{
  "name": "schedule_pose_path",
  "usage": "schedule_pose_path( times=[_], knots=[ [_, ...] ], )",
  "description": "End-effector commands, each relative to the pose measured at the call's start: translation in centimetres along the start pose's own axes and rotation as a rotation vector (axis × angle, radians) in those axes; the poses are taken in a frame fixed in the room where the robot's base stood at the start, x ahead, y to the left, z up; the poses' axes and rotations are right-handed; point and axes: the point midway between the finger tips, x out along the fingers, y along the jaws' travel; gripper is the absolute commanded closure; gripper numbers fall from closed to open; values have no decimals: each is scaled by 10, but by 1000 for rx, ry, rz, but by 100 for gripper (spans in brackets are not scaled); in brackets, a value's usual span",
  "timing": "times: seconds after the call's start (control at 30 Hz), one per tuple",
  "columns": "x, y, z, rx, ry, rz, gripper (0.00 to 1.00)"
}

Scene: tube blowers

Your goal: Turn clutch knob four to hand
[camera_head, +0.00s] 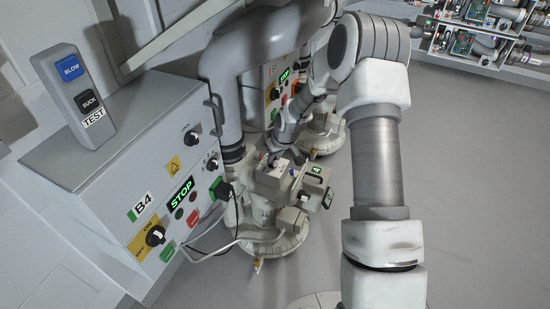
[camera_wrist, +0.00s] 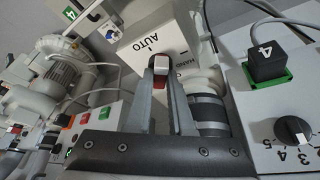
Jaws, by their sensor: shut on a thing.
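Clutch knob four (camera_wrist: 160,70), a small knob with a white top and red side, sits on a white box (camera_wrist: 128,50) marked AUTO and HAND in the wrist view. The AUTO mark is just above the knob; the HAND mark is to its right, partly hidden by a finger. My gripper (camera_wrist: 162,84) is shut on the knob, one finger on each side. In the head view my gripper (camera_head: 278,154) reaches down to the white box (camera_head: 270,177), and the knob is too small and covered to read there. A green "4" sign (camera_head: 317,170) is beside the box.
The B4 control cabinet (camera_head: 130,160) stands at left with a BLOW/SUCK switch box (camera_head: 75,95) on top. In the wrist view a black plug marked 4 (camera_wrist: 264,60) and a numbered dial (camera_wrist: 292,131) are at right. The floor at right (camera_head: 470,200) is clear.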

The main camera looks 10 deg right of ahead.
Motion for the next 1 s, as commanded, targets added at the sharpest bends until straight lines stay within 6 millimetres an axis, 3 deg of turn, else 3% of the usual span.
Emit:
schedule_pose_path(
  times=[0.6, 1.0],
  knots=[
    [-1, -8, -3, 530, 0, 224, 100],
    [0, -9, -4, 786, 0, 328, 100]
  ],
)
